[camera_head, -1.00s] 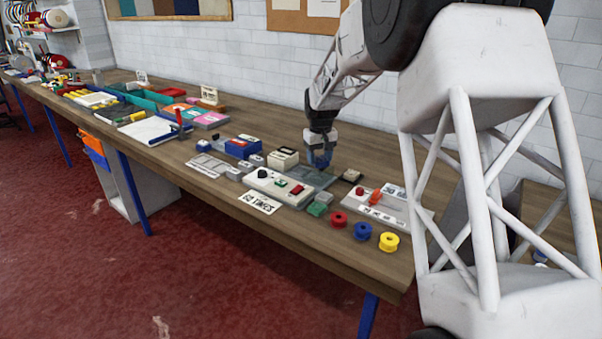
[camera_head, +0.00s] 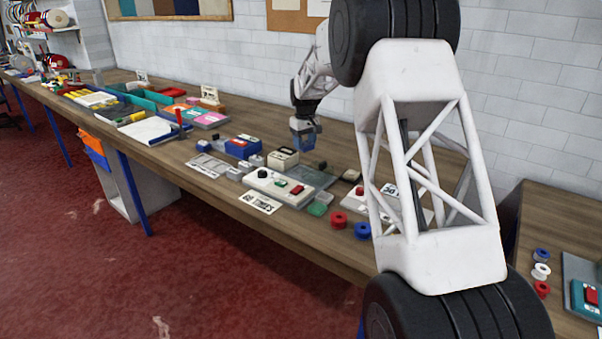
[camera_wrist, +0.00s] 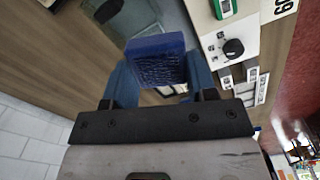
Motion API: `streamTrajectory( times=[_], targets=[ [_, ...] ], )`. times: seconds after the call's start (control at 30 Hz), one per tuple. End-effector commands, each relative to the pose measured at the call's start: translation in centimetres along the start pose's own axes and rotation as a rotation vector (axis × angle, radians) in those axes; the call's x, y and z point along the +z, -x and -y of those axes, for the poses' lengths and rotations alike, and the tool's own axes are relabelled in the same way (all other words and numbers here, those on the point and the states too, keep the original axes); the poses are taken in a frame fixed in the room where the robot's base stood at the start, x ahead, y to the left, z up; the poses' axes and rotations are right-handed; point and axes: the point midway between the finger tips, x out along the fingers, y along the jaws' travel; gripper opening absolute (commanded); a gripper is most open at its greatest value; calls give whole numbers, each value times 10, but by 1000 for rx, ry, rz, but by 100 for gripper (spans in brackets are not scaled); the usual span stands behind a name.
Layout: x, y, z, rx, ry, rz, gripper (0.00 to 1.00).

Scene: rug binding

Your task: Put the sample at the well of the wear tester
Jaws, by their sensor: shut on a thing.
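My gripper (camera_wrist: 160,82) is shut on a dark blue textured block, the sample (camera_wrist: 157,62), which sits between the two fingers in the wrist view. In the head view my gripper (camera_head: 303,140) hangs above the bench, behind the cream block, with the sample hard to tell from the fingers. The wear tester appears to be the cream panel (camera_head: 283,190) with a black knob and green and red buttons, with a grey plate (camera_head: 318,178) behind it. The panel (camera_wrist: 232,28) and the plate (camera_wrist: 178,28) also show in the wrist view. I cannot make out the well clearly.
A cream block (camera_head: 284,157) and a blue box (camera_head: 241,147) stand left of the plate. A red spool (camera_head: 339,219) and a blue spool (camera_head: 362,231) lie near the front edge. A small dark piece (camera_head: 320,165) is at the plate's back edge.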

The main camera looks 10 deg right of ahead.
Motion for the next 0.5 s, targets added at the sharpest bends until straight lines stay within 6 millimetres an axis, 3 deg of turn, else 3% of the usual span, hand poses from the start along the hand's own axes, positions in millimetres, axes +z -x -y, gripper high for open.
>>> streamTrajectory(
  times=[0.5],
  targets=[
    [-53, -27, -19, -1, 262, 1, 29]
  ],
)
